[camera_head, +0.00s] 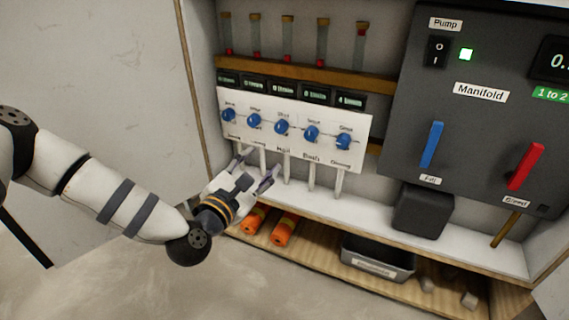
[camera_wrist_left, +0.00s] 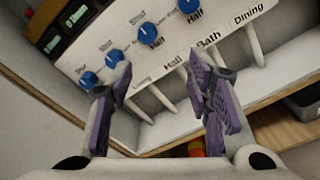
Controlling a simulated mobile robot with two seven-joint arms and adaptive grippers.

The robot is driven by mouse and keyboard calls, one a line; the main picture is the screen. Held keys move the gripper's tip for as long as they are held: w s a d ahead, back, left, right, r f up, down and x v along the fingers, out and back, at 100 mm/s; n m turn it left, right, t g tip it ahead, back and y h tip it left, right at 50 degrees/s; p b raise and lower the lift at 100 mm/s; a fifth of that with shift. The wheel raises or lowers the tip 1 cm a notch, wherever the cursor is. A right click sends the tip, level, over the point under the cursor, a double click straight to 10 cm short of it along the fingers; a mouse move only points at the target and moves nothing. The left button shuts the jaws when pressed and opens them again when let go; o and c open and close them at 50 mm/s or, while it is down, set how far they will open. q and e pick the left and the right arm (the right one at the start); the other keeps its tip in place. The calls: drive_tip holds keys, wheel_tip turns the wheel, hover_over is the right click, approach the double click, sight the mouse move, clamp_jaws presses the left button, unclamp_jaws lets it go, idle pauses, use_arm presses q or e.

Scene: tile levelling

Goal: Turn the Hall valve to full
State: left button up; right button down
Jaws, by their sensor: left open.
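The manifold's white panel (camera_head: 350,125) carries a row of blue knobs. The middle one, over the "Hall" label, is the Hall valve (camera_head: 282,127); it shows in the left wrist view (camera_wrist_left: 147,33) too, with "Half" printed beside it. Its exact pointer setting is too small to read. My left gripper (camera_head: 254,172) is open and empty, below the panel's left part, in front of the white pipes. In the left wrist view the two purple-padded fingers (camera_wrist_left: 160,82) stand apart below the knobs, touching none that I can see. My right gripper is not in view.
Other blue knobs flank the Hall valve closely. Above are small displays and a wooden rail (camera_head: 300,72) with glass tubes. A dark box has a blue lever (camera_head: 432,145) and a red lever (camera_head: 525,167). Orange cylinders (camera_head: 284,230) and a grey bin (camera_head: 378,259) sit below.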

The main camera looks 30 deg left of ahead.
sight(279, 130)
use_arm(q)
drive_tip(key=shift+n+y, duration=0.3)
drive_tip(key=shift+n, duration=0.1)
drive_tip(key=w+b, duration=0.1)
drive_tip(key=w, duration=0.2)
drive_tip(key=w+a+b, duration=0.1)
drive_tip(key=w, duration=0.3)
drive_tip(key=w+a+b, duration=0.1)
drive_tip(key=w, duration=0.3)
drive_tip(key=shift+w+r+b, duration=0.25)
drive_tip(key=shift+r+b, duration=0.1)
drive_tip(key=shift+r, duration=0.05)
drive_tip(key=shift+w+r, duration=0.2)
drive_tip(key=shift+w, duration=0.35)
clamp_jaws()
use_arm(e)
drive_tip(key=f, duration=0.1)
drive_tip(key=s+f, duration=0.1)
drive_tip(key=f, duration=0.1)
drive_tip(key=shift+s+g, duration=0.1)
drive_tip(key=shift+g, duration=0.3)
